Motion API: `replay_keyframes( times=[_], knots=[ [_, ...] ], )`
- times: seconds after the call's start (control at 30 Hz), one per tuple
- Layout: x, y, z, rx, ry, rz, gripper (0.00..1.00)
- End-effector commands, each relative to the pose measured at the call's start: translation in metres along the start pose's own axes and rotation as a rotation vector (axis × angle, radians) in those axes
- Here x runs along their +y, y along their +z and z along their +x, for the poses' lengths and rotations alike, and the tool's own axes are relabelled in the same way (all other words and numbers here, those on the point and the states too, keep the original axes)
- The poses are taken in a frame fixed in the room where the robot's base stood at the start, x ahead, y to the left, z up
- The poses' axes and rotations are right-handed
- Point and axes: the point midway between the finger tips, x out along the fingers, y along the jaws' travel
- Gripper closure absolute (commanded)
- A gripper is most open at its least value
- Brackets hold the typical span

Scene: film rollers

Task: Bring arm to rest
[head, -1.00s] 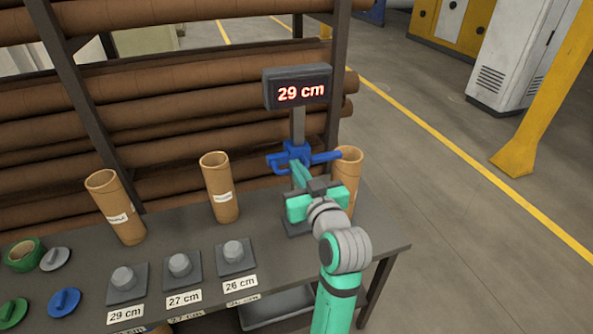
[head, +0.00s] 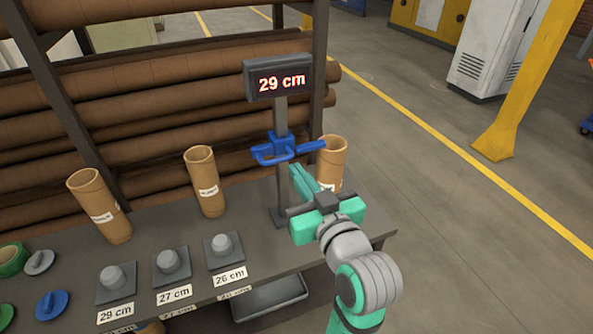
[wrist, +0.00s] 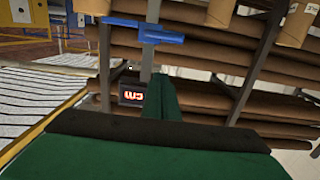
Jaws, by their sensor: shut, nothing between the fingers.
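My gripper (head: 308,180) is shut and empty. It is in front of the measuring stand's post (head: 280,182), below the blue bracket (head: 283,148). The stand's display (head: 278,77) reads 29 cm. A cardboard tube (head: 331,160) stands just behind and right of my gripper, its lower part hidden by it. In the wrist view my green fingers (wrist: 163,100) lie together, with the blue bracket (wrist: 150,30) and the display (wrist: 131,93) beyond them.
Two labelled tubes (head: 206,185) (head: 99,207) stand on the dark table (head: 150,236). Grey pegs with 29, 27 and 26 cm labels (head: 173,295) line the front. Caps (head: 52,304) lie at the left. Long brown rolls (head: 150,99) fill the rack behind. Open floor (head: 450,240) lies right.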

Motion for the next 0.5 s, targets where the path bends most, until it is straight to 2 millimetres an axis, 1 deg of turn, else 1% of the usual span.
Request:
replay_keyframes(
  times=[0.37, 0.47, 0.5],
  knots=[
    [0.002, 0.001, 0.000, 0.000, 0.003, 0.002, 1.00],
    [0.002, 0.009, 0.000, -0.003, 0.011, 0.016, 1.00],
    [0.001, 0.016, 0.001, -0.005, 0.016, 0.026, 1.00]
  ],
)
